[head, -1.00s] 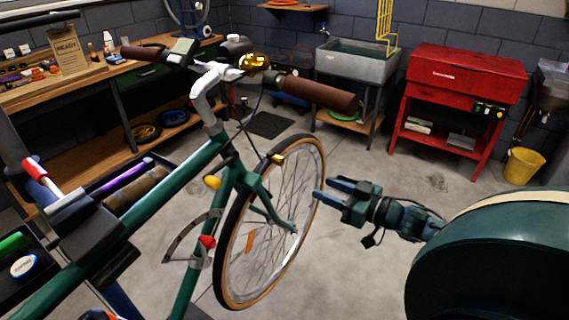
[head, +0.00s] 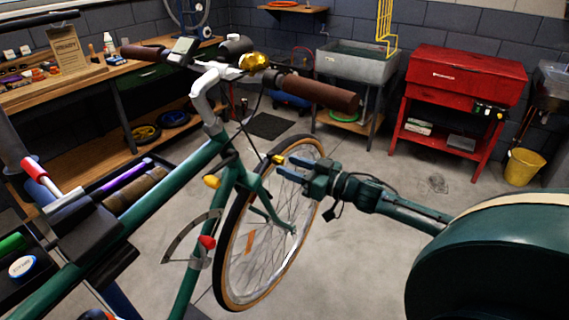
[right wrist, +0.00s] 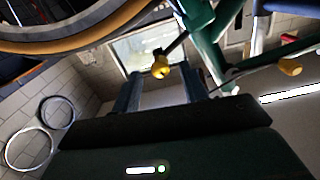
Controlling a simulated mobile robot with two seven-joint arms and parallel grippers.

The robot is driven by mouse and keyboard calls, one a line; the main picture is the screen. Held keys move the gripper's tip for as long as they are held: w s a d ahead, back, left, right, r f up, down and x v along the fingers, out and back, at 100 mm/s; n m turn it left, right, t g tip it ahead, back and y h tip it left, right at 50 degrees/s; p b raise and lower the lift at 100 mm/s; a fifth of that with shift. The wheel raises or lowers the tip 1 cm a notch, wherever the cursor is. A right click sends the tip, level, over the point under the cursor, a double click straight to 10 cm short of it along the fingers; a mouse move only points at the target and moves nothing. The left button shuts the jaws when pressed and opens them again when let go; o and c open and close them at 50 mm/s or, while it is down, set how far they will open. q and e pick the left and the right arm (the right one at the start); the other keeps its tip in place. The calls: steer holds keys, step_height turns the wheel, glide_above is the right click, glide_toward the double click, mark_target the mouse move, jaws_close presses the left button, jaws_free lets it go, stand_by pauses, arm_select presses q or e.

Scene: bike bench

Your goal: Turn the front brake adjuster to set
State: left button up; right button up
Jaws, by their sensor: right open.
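The green bike (head: 150,199) stands clamped in the middle of the head view. The front brake adjuster appears to be the small yellow knob (head: 277,158) above the front wheel (head: 232,250); it also shows as a yellow knob (right wrist: 161,68) in the right wrist view. My right gripper (head: 283,169) is open, its fingers pointing left at the wheel's top, close by the knob. In the right wrist view the knob lies ahead, between the two fingers (right wrist: 162,88) and a little beyond their tips; no contact shows. My left gripper is not in view.
Another yellow knob (head: 212,181) sits on the frame, and a gold bell (head: 254,61) on the handlebar. A brown grip (head: 318,93) hangs above my right gripper. A tool tray (head: 104,187) is left of the frame. Floor to the right is clear up to the red cabinet (head: 464,75).

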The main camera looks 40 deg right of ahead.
mark_target(278, 161)
steer(key=shift+x, duration=1.35)
steer(key=shift+c, duration=0.3)
jaws_close()
